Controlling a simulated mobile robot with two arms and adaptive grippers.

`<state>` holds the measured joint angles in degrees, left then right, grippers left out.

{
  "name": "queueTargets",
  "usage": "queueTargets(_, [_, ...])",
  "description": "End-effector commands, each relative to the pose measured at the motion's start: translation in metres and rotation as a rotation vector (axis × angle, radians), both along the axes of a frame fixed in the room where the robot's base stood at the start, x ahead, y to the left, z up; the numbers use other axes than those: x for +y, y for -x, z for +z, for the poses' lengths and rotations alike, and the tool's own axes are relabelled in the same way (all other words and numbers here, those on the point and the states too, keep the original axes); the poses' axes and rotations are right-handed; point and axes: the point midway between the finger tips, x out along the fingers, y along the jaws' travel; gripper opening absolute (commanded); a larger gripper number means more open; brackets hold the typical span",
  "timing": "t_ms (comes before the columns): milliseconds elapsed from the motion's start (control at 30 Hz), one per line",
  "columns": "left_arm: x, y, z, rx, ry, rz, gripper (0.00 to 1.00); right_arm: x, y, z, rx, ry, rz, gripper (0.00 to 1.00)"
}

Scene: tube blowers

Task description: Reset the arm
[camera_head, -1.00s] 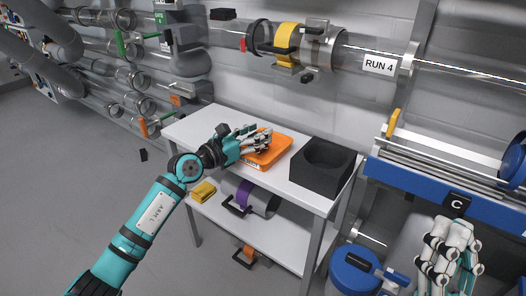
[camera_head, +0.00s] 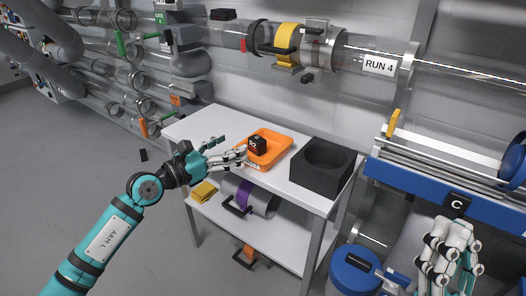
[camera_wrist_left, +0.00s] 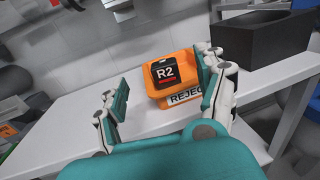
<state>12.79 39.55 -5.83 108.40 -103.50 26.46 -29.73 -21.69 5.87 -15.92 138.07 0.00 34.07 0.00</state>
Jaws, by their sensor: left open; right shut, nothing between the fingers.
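My left gripper (camera_head: 226,153) is open and empty at the near left edge of the white table. It also shows in the left wrist view (camera_wrist_left: 160,96), with its fingers spread apart. In front of it is an orange tray (camera_head: 281,144) labelled REJECT, also in the left wrist view (camera_wrist_left: 184,58). A black block marked R2 (camera_head: 257,145) sits in the tray, and it shows between the fingers in the wrist view (camera_wrist_left: 166,72), apart from them. My right gripper (camera_head: 447,268) is shut and empty at the lower right, below the blue rail.
A black holder with a round recess (camera_head: 318,181) stands right of the tray on the white table (camera_head: 200,127). The lower shelf holds a yellow item (camera_head: 203,192) and a purple-banded cylinder (camera_head: 240,194). A blue drum (camera_head: 350,275) stands at lower right. Clear tubes run along the wall.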

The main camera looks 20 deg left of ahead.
Motion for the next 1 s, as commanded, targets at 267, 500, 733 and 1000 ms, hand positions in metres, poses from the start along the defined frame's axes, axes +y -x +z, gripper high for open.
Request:
queueTargets(267, [0.012,0.021,0.0,0.0,0.0,0.0,0.72,0.0,0.0,0.0,0.0,0.0,0.0,0.0])
queueTargets(500, [0.012,0.021,0.001,-0.001,0.006,0.0,0.72,0.0,-0.001,0.0,0.004,0.001,0.0,0.0])
queueTargets(733, [-0.004,0.041,0.019,-0.013,0.423,0.013,0.72,0.006,-0.039,-0.038,0.261,0.079,-0.015,0.0])
queueTargets(1000, [0.05,0.085,-0.016,0.125,1.5,0.32,0.72,0.002,-0.086,-0.177,0.948,0.27,-0.051,0.0])
